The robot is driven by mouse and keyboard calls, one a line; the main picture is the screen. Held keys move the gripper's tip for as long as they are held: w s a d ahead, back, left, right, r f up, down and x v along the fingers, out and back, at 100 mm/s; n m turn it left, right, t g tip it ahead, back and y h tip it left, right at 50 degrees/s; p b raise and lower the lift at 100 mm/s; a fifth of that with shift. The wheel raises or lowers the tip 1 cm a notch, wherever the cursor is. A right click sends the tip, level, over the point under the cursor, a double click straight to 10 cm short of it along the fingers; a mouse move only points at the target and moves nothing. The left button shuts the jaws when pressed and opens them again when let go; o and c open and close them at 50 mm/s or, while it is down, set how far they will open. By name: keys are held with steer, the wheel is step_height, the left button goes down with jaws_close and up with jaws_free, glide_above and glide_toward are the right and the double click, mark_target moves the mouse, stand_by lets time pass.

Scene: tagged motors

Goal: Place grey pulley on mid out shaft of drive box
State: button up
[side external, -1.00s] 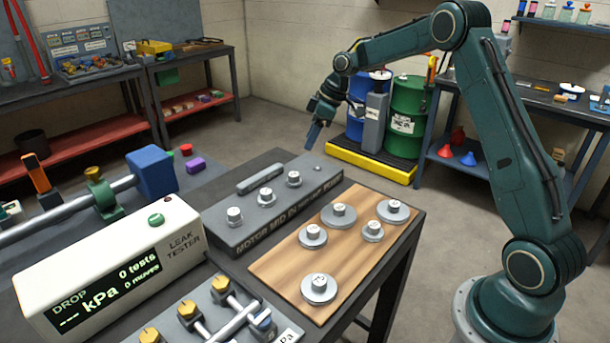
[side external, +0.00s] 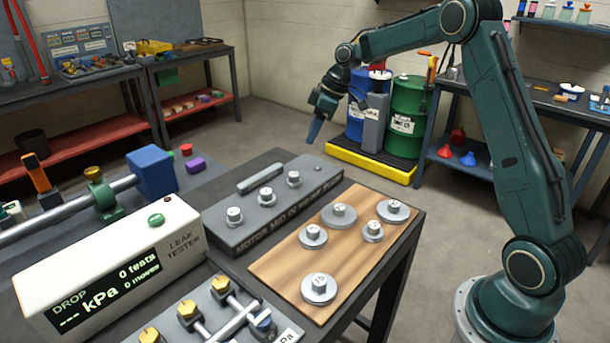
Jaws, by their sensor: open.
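Several grey pulleys with raised hubs lie on the wooden board (side external: 270,268). One is at the front (side external: 318,289), one at the left (side external: 313,237), a larger one at the back (side external: 339,214), one at the right corner (side external: 392,210) and a smaller one near it (side external: 373,231). The grey drive box (side external: 225,215) stands behind the board, its front lettered MOTOR, MID IN and more that is hard to read. Three short shafts (side external: 266,197) stand in a row on its top. My gripper (side external: 314,132) hangs open and empty above and behind the box, apart from everything.
A white leak tester (side external: 110,265) stands at the left front, reading 0 tests, 0 moves. A manifold with brass fittings (side external: 220,290) lies at the front. A pipe with a blue block (side external: 153,171) is behind the tester. Blue and green drums (side external: 407,112) stand on the floor behind.

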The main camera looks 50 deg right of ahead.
steer(key=s+a+r+m+h, duration=0.1)
steer(key=s+a+r+m, duration=0.1)
steer(key=s+a+r, duration=0.5)
steer(key=s+a+r+m+h, duration=0.1)
steer(key=s+a+r, duration=0.35)
steer(key=s, duration=0.35)
steer(key=s+a+f+m+t+h, duration=0.1)
steer(key=s+a+m+t, duration=0.1)
steer(key=s, duration=1.9)
steer(key=shift+a+f+m, duration=0.2)
steer(key=shift+f+m, duration=0.05)
steer(key=shift+m, duration=0.65)
